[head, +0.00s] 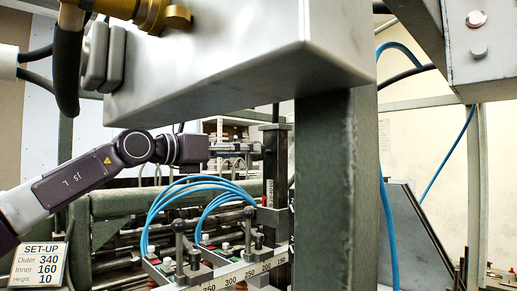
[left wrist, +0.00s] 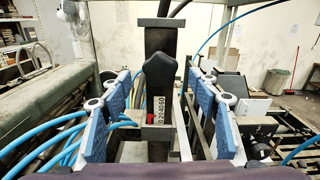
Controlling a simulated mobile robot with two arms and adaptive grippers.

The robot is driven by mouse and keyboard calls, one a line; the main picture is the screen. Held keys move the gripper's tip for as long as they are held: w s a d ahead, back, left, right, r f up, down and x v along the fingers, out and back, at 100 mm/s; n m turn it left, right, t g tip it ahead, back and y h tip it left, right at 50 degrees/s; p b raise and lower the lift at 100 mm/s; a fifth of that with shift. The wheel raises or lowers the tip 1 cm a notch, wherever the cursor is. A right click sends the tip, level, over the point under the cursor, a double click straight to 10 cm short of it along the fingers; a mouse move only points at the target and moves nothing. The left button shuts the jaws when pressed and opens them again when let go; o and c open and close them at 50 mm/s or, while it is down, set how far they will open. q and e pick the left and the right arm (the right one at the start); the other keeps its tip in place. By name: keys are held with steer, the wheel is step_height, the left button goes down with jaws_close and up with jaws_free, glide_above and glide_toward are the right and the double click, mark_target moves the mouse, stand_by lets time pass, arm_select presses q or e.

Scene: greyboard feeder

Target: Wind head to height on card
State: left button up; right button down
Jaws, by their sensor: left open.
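The set-up card (head: 39,265) at the lower left of the head view reads Outer 340, Inner 160, Height 10. A dark upright post (head: 275,165) stands right of centre. My left gripper (head: 243,149) reaches it from the left. In the left wrist view my left gripper (left wrist: 160,90) is open, its blue-padded fingers wide apart on either side of a black handle (left wrist: 160,75); neither pad touches it. Behind the handle is a small white height scale (left wrist: 158,122) marked 0 to 60, with a red pointer (left wrist: 150,118) beside it; the exact reading is unclear. My right gripper is not in view.
A big grey housing (head: 240,60) hangs overhead, with a thick green-grey column (head: 323,190) on the right. Blue hoses (head: 190,190) arch over clamps on a long ruler (head: 240,275). A green roller frame (head: 130,200) lies behind my left arm.

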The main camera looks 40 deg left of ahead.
mark_target(254, 158)
arm_select(q)
steer(key=w, duration=0.1)
steer(key=w+p, duration=0.1)
steer(key=w, duration=0.1)
steer(key=w+p, duration=0.1)
steer(key=w, duration=0.1)
steer(key=shift+w+d, duration=0.25)
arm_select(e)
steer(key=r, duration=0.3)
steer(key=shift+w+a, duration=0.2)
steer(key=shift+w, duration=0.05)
arm_select(q)
steer(key=shift+c, duration=1.1)
steer(key=c, duration=1)
steer(key=shift+o, duration=0.2)
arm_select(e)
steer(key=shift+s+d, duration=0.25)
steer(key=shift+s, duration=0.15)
arm_select(q)
steer(key=shift+n, duration=0.3)
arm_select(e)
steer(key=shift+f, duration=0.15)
